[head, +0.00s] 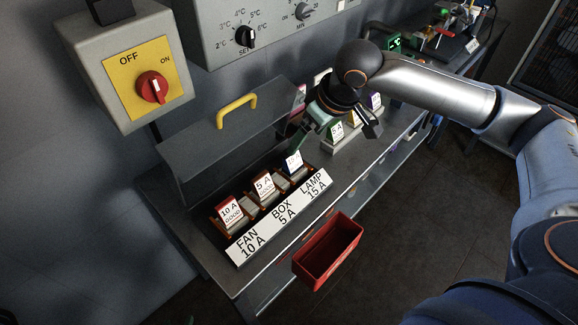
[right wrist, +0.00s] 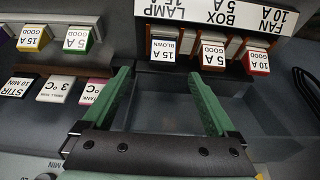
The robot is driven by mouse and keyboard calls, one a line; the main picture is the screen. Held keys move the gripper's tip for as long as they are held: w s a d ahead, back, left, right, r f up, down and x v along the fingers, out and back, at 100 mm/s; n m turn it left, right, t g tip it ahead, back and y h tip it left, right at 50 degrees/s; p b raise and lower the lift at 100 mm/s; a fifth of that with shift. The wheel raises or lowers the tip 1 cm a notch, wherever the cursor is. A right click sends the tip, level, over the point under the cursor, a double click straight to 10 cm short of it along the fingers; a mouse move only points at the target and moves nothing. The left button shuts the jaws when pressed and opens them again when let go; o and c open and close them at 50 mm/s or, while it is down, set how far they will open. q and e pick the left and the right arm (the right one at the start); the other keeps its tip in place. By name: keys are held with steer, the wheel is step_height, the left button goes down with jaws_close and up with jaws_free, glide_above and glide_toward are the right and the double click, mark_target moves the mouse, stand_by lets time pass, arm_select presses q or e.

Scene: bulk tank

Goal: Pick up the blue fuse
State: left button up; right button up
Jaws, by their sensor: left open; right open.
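The blue fuse (right wrist: 163,47) stands upright in the LAMP place of the fuse block, its white label reading 15 A BLOWN. In the head view the blue fuse (head: 292,162) is at the right end of the row, beside the 5 A fuse (head: 264,187) and the 10 A fuse (head: 231,211). My right gripper (right wrist: 160,78) is open and empty. In the right wrist view its green fingers are spread either side of the blue fuse's line, with the fuse beyond the tips. In the head view the right gripper (head: 335,133) is behind and right of it. My left gripper is not in view.
The raised cover with a yellow handle (head: 237,110) stands behind the fuses. A rack of spare fuses (head: 345,141) is to the right. A red bin (head: 328,250) hangs at the front edge. The OFF/ON switch box (head: 130,75) is at left.

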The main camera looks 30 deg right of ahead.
mark_target(293, 157)
steer(key=b+x, duration=0.1)
steer(key=x, duration=0.3)
steer(key=shift+w+a+f, duration=0.1)
steer(key=shift+w+f, duration=0.05)
steer(key=shift+f, duration=0.2)
steer(key=x, duration=0.3)
steer(key=b+x, duration=0.1)
steer(key=shift+a+f, duration=0.15)
steer(key=shift+a, duration=0.1)
steer(key=shift+w+f, duration=0.15)
steer(key=shift+f, duration=0.25)
steer(key=c, duration=1.5)
